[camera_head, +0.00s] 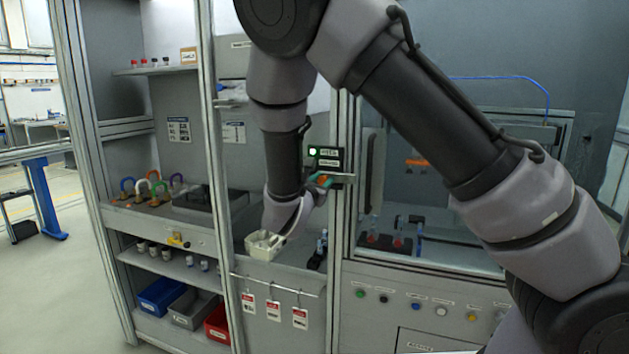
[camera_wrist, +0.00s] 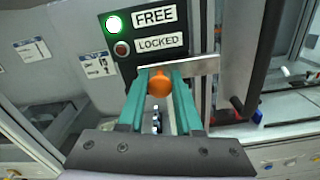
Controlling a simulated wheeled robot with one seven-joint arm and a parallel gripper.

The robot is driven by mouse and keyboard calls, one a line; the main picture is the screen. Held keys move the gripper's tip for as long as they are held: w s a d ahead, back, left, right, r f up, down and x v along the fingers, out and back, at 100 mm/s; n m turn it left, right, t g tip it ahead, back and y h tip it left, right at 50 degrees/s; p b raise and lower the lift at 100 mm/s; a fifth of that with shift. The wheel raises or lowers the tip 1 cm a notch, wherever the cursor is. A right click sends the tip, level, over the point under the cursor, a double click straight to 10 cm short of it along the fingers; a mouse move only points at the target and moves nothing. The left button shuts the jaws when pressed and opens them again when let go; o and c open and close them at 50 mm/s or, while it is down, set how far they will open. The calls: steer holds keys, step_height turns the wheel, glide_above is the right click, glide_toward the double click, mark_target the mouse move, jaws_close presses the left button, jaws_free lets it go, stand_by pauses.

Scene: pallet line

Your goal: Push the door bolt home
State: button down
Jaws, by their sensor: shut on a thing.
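The door bolt is a flat metal bar (camera_wrist: 203,66) with an orange knob (camera_wrist: 159,84), in the upper middle of the wrist view. My gripper (camera_wrist: 160,88) has teal fingers on either side of the knob and is shut on it. In the head view my gripper (camera_head: 321,181) is at the door post, partly hidden by my arm. The black indicator panel (camera_head: 327,158) is just above it. The green lamp (camera_wrist: 114,24) beside FREE is lit, and the red lamp (camera_wrist: 122,49) beside LOCKED looks dark.
A dark vertical door handle (camera_head: 371,182) stands just right of the bolt. Left are a shelf with several coloured padlocks (camera_head: 153,188) and a pale bin (camera_head: 262,247). Hanging tags (camera_head: 273,310) and a button panel (camera_head: 415,303) are below.

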steer(key=shift+s+d+f, duration=0.1)
steer(key=shift+d, duration=0.1)
steer(key=c, duration=0.6)
jaws_free()
steer(key=shift+d, duration=0.1)
steer(key=shift+s, duration=0.15)
steer(key=v, duration=1)
steer(key=shift+s, duration=0.25)
